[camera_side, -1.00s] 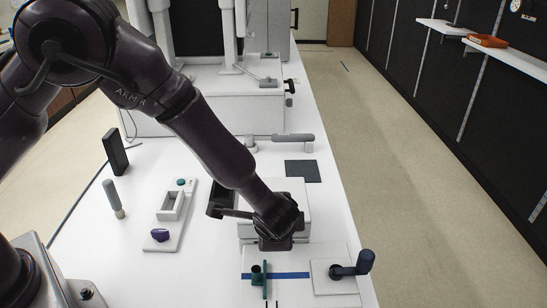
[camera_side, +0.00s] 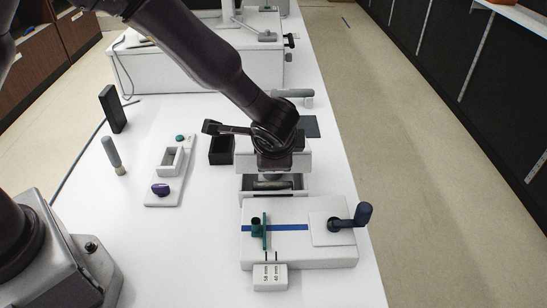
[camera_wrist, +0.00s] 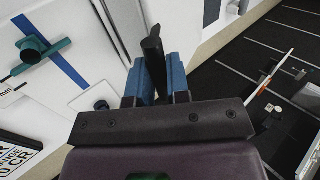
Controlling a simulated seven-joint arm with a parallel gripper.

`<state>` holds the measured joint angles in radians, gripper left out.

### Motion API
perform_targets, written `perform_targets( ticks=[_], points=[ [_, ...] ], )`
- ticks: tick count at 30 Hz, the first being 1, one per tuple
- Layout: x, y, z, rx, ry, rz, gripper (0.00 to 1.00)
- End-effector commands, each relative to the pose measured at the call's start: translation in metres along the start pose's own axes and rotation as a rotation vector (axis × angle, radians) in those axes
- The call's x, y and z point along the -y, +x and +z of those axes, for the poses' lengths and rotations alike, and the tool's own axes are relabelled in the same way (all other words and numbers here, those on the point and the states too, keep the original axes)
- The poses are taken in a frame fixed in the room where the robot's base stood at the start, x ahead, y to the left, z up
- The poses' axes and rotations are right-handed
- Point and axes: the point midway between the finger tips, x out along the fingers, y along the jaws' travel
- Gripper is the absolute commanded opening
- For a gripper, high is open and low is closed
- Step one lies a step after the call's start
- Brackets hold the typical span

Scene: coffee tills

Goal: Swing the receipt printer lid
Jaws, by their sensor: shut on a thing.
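The white receipt printer (camera_side: 304,191) stands in the middle of the counter. Its front opening shows, with a grey paper roll (camera_side: 272,185) lying inside. The white lid (camera_side: 300,160) is raised above that opening, partly hidden by my gripper (camera_side: 274,172). In the wrist view my gripper (camera_wrist: 158,82) has its blue fingers shut on a dark upright handle (camera_wrist: 153,48). The handle's join to the lid is hidden in both views.
In front is a white board with a blue strip (camera_side: 292,228), a teal clamp (camera_side: 257,229) and a dark crank (camera_side: 352,216). A black open box (camera_side: 221,152) stands close left of the printer.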

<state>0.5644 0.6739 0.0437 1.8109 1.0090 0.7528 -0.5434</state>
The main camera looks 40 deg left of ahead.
Motion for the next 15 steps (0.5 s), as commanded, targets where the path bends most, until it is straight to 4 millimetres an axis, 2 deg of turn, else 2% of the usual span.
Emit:
perform_targets(
  ticks=[1,6,15],
  points=[
    [0.008,-0.002,0.0,0.001,-0.006,-0.004,0.0],
    [0.018,-0.006,0.001,0.002,-0.004,-0.005,0.0],
    [0.018,-0.007,0.001,0.003,-0.002,-0.003,0.0]
  ],
)
